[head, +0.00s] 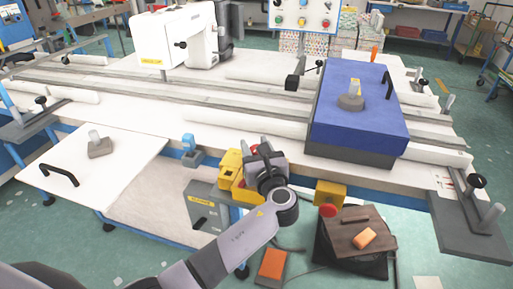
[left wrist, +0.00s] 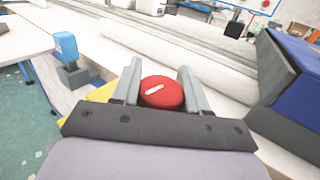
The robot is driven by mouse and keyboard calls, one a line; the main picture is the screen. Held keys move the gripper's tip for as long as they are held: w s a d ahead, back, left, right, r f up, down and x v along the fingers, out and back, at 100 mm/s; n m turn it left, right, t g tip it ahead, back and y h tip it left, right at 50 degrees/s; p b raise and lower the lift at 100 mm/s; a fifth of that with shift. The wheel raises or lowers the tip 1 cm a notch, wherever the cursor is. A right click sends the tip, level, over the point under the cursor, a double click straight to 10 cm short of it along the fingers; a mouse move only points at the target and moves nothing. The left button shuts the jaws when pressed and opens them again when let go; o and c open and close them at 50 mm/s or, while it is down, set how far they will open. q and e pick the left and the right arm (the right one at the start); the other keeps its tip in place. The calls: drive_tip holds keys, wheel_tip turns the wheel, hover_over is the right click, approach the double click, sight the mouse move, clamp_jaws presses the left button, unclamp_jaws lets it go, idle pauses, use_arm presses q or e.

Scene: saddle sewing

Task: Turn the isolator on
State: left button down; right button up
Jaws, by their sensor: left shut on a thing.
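The isolator shows as a red round knob (left wrist: 160,96) with a white mark, on a yellow housing (head: 230,164) at the front edge of the table. In the left wrist view the knob sits between the two fingers of my left gripper (left wrist: 158,86). In the head view my left gripper (head: 258,158) is over the housing and hides most of the knob. The gripper is shut on the knob. The white mark lies slanted, rising to the right. My right gripper is in neither view.
A grey box (head: 203,207) with a yellow label hangs beside the housing. A yellow box with a red button (head: 328,210) is to the right. A blue-topped block (head: 350,95) rests on the table. A blue clamp-like part (head: 190,145) stands left of the gripper.

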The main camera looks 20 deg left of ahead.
use_arm(q)
drive_tip(key=shift+s+a+f+n+g+y+b, duration=0.1)
drive_tip(key=shift+n+g+y+b, duration=0.05)
drive_tip(key=shift+n+g+y, duration=0.45)
drive_tip(key=shift+s+f+n+g+y+b, duration=0.1)
drive_tip(key=shift+n+g+y+b, duration=0.05)
drive_tip(key=shift+n+g+y, duration=0.45)
drive_tip(key=c, duration=0.6)
unclamp_jaws()
drive_tip(key=shift+o, duration=0.2)
drive_tip(key=shift+r, duration=0.1)
wheel_tip(320, 180, up, 20)
drive_tip(key=p, duration=0.1)
drive_tip(key=shift+p, duration=0.3)
drive_tip(key=shift+a, duration=0.15)
